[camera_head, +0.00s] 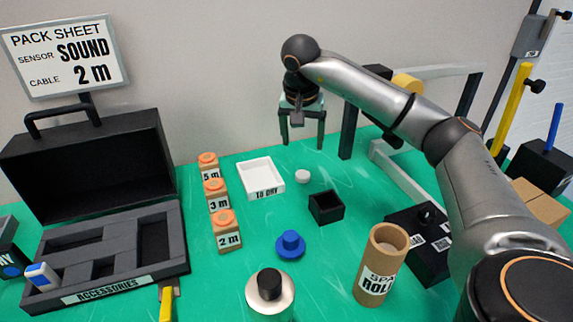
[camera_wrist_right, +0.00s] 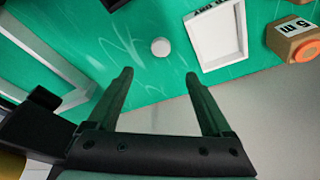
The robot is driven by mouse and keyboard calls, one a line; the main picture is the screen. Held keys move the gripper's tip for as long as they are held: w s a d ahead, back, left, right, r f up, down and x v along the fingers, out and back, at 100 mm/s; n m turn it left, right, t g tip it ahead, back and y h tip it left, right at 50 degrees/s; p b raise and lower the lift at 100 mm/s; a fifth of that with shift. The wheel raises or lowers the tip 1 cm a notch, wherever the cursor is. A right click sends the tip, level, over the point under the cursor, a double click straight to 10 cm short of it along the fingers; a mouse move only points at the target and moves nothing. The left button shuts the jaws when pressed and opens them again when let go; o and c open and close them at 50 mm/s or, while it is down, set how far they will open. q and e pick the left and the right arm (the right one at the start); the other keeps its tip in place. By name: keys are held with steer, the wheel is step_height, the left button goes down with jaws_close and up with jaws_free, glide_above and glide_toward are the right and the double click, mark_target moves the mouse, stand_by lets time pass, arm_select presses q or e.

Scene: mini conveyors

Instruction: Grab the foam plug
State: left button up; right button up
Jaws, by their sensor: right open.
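A small white round plug (camera_head: 302,176), which looks like the foam plug, sits on the green table between the white tray and a small black box. In the right wrist view the plug (camera_wrist_right: 161,47) lies beyond the fingertips, roughly centred between them and apart from them. My right gripper (camera_head: 302,143) is open and empty, fingers pointing down, above the far part of the table behind the plug. It also shows in the right wrist view (camera_wrist_right: 160,75) with its two fingers spread wide. My left gripper is not in view.
A small black open box (camera_head: 315,215) is in front.

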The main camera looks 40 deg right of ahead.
steer(key=b, duration=0.1)
glide_above(303, 175)
steer(key=s+a, duration=0.1)
step_height(303, 175, down, 6)
steer(key=shift+a, duration=0.15)
steer(key=shift+x, duration=0.95)
steer(key=b+x, duration=0.1)
steer(key=x, duration=0.3)
steer(key=shift+a+f, duration=0.1)
steer(key=shift+f, duration=0.1)
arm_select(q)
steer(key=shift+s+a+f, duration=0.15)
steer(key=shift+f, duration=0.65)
arm_select(e)
jaws_close()
